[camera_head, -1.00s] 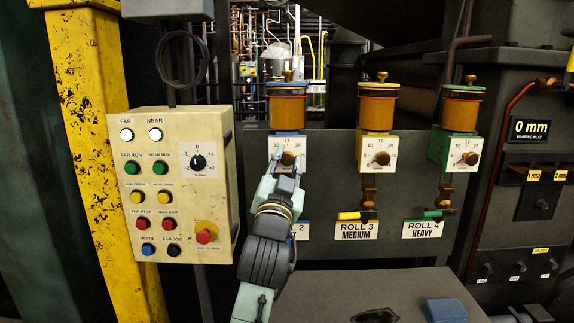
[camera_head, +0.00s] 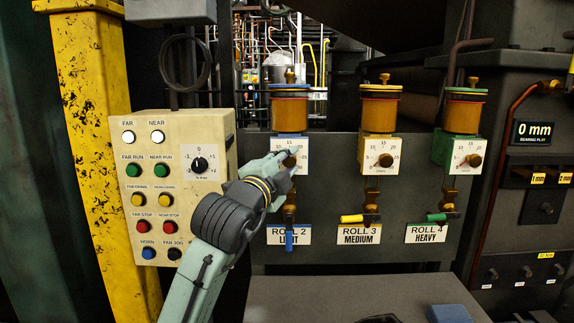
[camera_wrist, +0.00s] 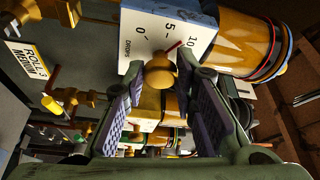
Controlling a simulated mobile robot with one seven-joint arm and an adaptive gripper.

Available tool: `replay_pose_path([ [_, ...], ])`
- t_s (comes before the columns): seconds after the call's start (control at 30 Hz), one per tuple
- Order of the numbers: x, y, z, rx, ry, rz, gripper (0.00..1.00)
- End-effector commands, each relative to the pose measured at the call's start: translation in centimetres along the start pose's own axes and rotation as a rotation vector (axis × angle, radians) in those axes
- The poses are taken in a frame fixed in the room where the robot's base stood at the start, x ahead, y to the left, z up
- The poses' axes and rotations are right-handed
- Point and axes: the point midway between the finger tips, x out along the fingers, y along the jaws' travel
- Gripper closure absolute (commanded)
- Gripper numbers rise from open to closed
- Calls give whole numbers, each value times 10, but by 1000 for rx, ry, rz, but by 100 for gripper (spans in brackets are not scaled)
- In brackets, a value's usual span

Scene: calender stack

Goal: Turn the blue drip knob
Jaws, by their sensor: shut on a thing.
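The brass drip knob (camera_head: 290,161) sits on the white dial plate (camera_head: 281,144) of the blue drip oiler, above the ROLL 2 label. My gripper (camera_head: 287,157) comes from the lower left and is shut on this knob, its fingers covering part of the dial. In the wrist view the round brass knob (camera_wrist: 160,71) lies between the tips of both fingers. A red pointer (camera_wrist: 175,46) shows beside the knob, between the 5 and 10 marks. The blue oiler's amber cup (camera_head: 290,113) stands above the dial.
The yellow oiler (camera_head: 379,113) and green oiler (camera_head: 464,115) stand to the right with similar knobs. A cream button box (camera_head: 185,220) stands close left of my arm. A blue lever (camera_head: 289,239) hangs below the dial. A grey surface (camera_head: 330,300) lies in front.

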Motion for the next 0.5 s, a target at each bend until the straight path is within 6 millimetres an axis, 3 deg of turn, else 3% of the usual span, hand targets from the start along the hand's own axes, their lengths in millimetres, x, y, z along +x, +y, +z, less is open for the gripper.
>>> replay_pose_path([
  [0.5, 0, -6, -1, 454, -2, 187, 100],
])
